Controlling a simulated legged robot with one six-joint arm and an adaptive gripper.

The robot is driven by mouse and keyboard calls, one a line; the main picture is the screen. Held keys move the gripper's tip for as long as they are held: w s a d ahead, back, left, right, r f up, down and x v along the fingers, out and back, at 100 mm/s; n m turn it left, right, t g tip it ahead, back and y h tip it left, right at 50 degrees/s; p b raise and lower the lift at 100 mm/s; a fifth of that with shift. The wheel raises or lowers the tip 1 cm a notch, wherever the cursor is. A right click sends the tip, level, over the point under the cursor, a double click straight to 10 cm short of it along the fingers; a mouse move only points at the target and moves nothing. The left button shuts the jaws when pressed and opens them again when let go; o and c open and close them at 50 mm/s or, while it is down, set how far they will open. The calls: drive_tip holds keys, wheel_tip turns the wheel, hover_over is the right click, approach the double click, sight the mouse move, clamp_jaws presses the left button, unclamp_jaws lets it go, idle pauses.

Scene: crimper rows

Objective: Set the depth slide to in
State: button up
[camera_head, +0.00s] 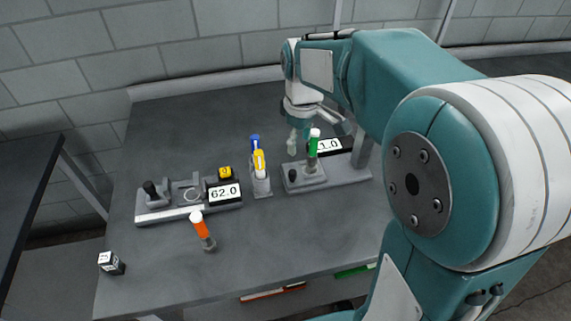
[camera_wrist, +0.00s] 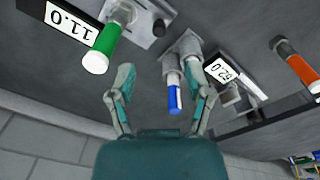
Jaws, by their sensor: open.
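No part is labelled as the depth slide, and I cannot tell which one it is or how it is set. The left fixture (camera_head: 172,213) has an upright black knob (camera_head: 150,190), a white strip, a ring and a 62.0 display (camera_head: 224,193). The right fixture (camera_head: 310,184) has a short black knob (camera_head: 292,175), which also shows in the wrist view (camera_wrist: 160,27), and a green-and-white cylinder (camera_head: 313,145) above it. Its display (camera_wrist: 72,22) reads 11.0. My gripper (camera_head: 300,140) is open and empty, behind and left of the green cylinder. Its fingers (camera_wrist: 163,80) are apart in the wrist view.
A holder (camera_head: 262,184) with blue and yellow cylinders stands between the fixtures. An orange-and-white cylinder (camera_head: 201,228) stands in front of the left fixture. A small black-and-white block (camera_head: 110,263) sits at the table's front left. The grey table (camera_head: 270,240) is clear at front centre.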

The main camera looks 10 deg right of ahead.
sight(292, 171)
drive_tip(key=shift+n, duration=0.4)
drive_tip(key=f, duration=0.4)
drive_tip(key=w+f, duration=0.1)
drive_tip(key=f, duration=0.3)
drive_tip(key=w+a+f, duration=0.1)
drive_tip(key=f, duration=0.3)
drive_tip(key=shift+f, duration=0.15)
clamp_jaws()
